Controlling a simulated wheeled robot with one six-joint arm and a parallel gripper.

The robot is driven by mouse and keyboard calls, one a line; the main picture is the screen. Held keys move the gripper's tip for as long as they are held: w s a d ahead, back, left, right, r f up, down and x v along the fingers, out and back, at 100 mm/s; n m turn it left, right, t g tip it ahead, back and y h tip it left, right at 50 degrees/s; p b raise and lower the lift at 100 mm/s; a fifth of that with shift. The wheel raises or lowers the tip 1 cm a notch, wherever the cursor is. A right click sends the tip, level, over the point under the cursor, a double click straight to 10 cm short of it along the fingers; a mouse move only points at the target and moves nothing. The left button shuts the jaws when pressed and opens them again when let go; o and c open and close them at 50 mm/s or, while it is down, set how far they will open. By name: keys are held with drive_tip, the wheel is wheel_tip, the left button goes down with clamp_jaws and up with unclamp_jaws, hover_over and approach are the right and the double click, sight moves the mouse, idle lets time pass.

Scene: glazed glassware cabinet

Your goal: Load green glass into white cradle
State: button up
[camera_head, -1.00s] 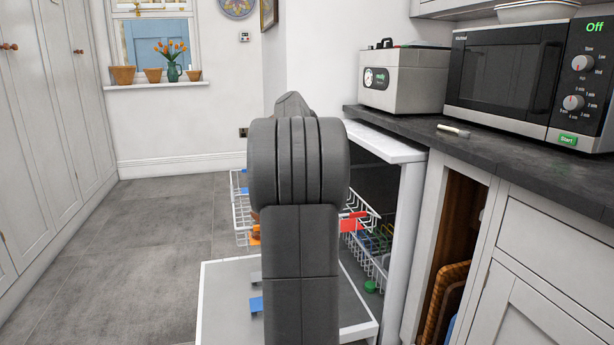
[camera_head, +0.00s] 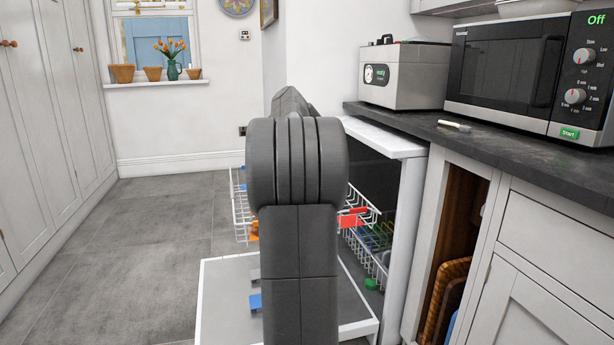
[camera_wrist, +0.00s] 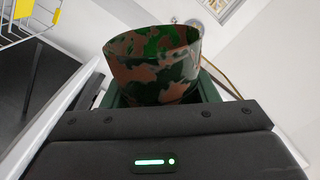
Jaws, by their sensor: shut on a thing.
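A cup-shaped vessel (camera_wrist: 155,62) with a green, dark green and tan blotched pattern stands in my gripper (camera_wrist: 160,95) in the wrist view. The gripper is shut on it. Its open rim faces the top of that picture, and its lower part is hidden behind the gripper body. In the head view my arm hides the gripper and the vessel. A white wire rack (camera_head: 240,212) shows left and right of my arm, with several coloured pieces on it. I cannot tell which part is the white cradle.
An open dishwasher door (camera_head: 225,295) lies low in front, beneath the rack. A dark worktop (camera_head: 500,160) with a microwave (camera_head: 505,75) and a grey box appliance (camera_head: 400,78) runs along the right. The left floor (camera_head: 120,235) is clear.

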drive_tip(key=n, duration=0.4)
drive_tip(key=shift+r, duration=0.1)
drive_tip(key=n, duration=0.4)
drive_tip(key=shift+n, duration=0.3)
drive_tip(key=m, duration=0.8)
drive_tip(key=shift+m, duration=0.3)
drive_tip(key=m+p, duration=0.2)
drive_tip(key=m, duration=0.1)
drive_tip(key=shift+d+r+m+p, duration=0.1)
drive_tip(key=shift+r+m+p, duration=0.15)
drive_tip(key=shift+m+p, duration=0.15)
drive_tip(key=m+p, duration=0.3)
drive_tip(key=m, duration=0.2)
drive_tip(key=shift+m+p, duration=0.4)
drive_tip(key=m+p, duration=0.3)
drive_tip(key=m, duration=0.1)
drive_tip(key=shift+m, duration=0.3)
drive_tip(key=m+p, duration=0.3)
drive_tip(key=m, duration=0.1)
drive_tip(key=shift+m, duration=0.3)
drive_tip(key=m+p, duration=0.4)
drive_tip(key=shift+m+p, duration=0.3)
drive_tip(key=shift+m, duration=0.1)
drive_tip(key=m+p, duration=0.2)
drive_tip(key=shift+f+m, duration=0.15)
drive_tip(key=shift+m, duration=0.25)
drive_tip(key=shift+f+p, duration=0.15)
drive_tip(key=shift+p, duration=0.25)
